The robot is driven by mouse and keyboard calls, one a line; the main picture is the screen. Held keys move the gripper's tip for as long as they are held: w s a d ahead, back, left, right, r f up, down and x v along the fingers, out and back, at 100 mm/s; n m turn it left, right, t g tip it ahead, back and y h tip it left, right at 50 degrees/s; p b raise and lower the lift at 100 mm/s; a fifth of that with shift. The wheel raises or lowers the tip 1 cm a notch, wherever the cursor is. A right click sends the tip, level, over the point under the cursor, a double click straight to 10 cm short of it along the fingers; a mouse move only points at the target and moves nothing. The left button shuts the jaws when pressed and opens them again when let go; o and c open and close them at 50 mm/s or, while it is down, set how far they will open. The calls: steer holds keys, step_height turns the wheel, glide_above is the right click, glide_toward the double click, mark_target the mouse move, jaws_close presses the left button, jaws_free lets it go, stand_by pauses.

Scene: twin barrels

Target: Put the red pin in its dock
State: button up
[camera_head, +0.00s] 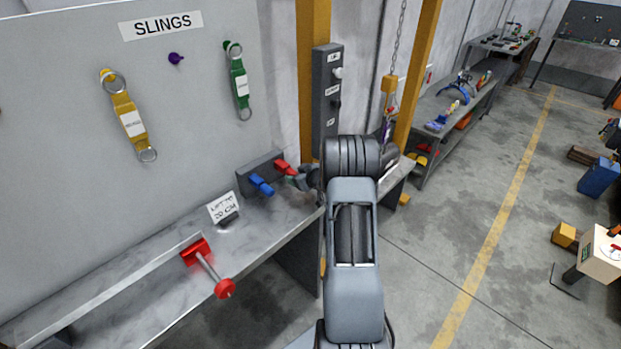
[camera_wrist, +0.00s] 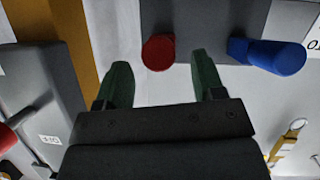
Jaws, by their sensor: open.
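A red pin (camera_head: 283,168) sticks out of a grey block (camera_head: 247,182) at the back of the steel bench, beside a blue pin (camera_head: 261,185). My gripper (camera_head: 302,178) is close in front of the red pin. In the wrist view, the round end of the red pin (camera_wrist: 158,52) lies between my open fingertips (camera_wrist: 163,72), with a gap visible on both sides. I cannot tell how deep it sits between them. The blue pin (camera_wrist: 275,57) is to the right of my fingers, out of the block (camera_wrist: 215,25). I cannot tell which part is the red pin's dock.
A red lever-like part (camera_head: 210,270) with a rod and knob sits at the bench's front. A sign (camera_head: 223,208) stands near the block. A yellow post (camera_head: 314,75) and grey switch box (camera_head: 326,100) rise behind my arm. Yellow and green slings hang on the wall panel.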

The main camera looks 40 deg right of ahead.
steer(key=v, duration=1.2)
steer(key=shift+b, duration=0.35)
